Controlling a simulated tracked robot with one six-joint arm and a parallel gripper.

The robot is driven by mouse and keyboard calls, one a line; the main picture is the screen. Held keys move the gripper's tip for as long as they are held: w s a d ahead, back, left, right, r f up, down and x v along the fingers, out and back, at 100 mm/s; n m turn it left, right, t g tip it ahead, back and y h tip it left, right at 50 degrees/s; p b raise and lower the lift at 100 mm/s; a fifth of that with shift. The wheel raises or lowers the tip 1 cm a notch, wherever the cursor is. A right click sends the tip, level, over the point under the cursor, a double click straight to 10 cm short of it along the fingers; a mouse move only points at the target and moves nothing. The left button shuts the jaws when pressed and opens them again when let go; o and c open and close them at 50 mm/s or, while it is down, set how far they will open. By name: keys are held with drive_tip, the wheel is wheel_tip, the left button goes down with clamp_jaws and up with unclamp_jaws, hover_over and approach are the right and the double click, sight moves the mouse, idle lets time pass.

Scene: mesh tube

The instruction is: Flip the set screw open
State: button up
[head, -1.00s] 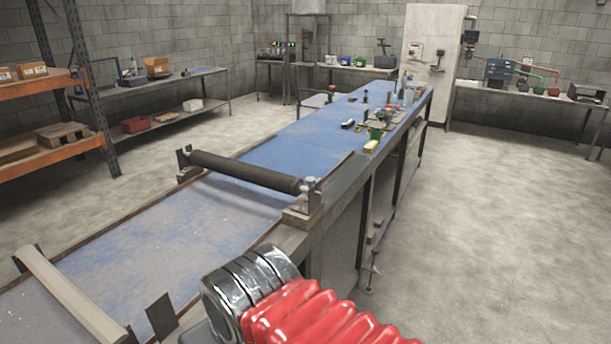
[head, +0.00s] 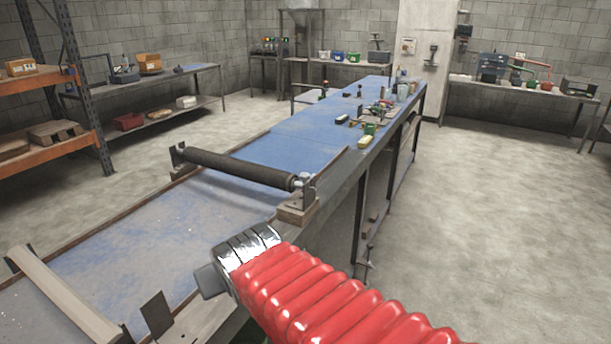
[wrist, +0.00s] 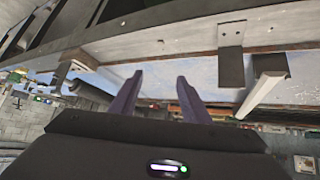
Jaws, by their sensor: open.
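The dark mesh-tube roller (head: 235,168) lies across the blue table. A metal bracket (head: 306,192) with a small fitting stands on a wooden block at its right end. The set screw is too small to tell apart there. My gripper (head: 207,281) is at the end of my red-sleeved arm, below and left of that bracket, near the table's right edge; its fingers are hard to see there. In the wrist view my gripper (wrist: 156,88) shows two purple fingers wide apart with nothing held between them. The table edge lies beyond the fingertips in that view.
A pale bar (head: 62,298) crosses the table at the lower left, with a dark upright plate (head: 157,314) near it. Small tools and a yellow block (head: 365,141) sit farther along the table. The concrete floor (head: 490,220) on the right is clear.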

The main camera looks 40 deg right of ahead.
drive_tip(key=w+d+m+t+h, duration=0.1)
drive_tip(key=w+d+t+h, duration=0.1)
drive_tip(key=w+d, duration=0.5)
drive_tip(key=m+t+h, duration=0.3)
drive_tip(key=t+h, duration=0.1)
drive_tip(key=t, duration=0.1)
approach(306, 177)
drive_tip(key=s, duration=0.2)
drive_tip(key=shift+a+f, duration=0.2)
drive_tip(key=shift+a, duration=0.3)
drive_tip(key=x, duration=1.4)
drive_tip(key=shift+r, duration=0.2)
drive_tip(key=shift+c, duration=0.5)
drive_tip(key=c, duration=0.9)
